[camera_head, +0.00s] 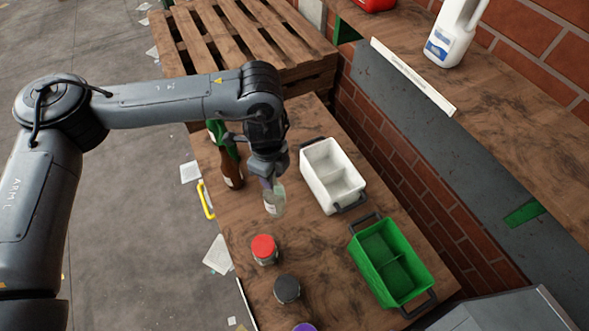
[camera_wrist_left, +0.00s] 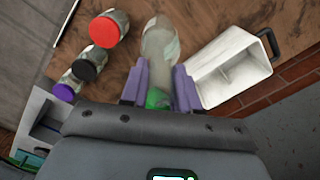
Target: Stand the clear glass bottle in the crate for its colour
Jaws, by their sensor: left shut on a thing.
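The clear glass bottle (camera_head: 274,205) has a pale label and is about upright over the wooden table. My left gripper (camera_head: 268,179) is shut on its upper part from above. I cannot tell whether its base touches the table. In the left wrist view the bottle (camera_wrist_left: 160,45) extends away from the purple fingers (camera_wrist_left: 159,90); a green patch, perhaps its cap, shows between them. The white crate (camera_head: 327,196) is right of the bottle, with two empty compartments. The green crate (camera_head: 369,272) is nearer, also with two empty compartments. My right gripper is not in view.
A brown bottle (camera_head: 231,170) and a green bottle (camera_head: 216,130) stand left of and behind my gripper. Jars with red (camera_head: 263,247), black (camera_head: 287,289) and purple (camera_head: 304,327) lids stand in front. A shelf with a white jug (camera_head: 452,40) runs along the brick wall.

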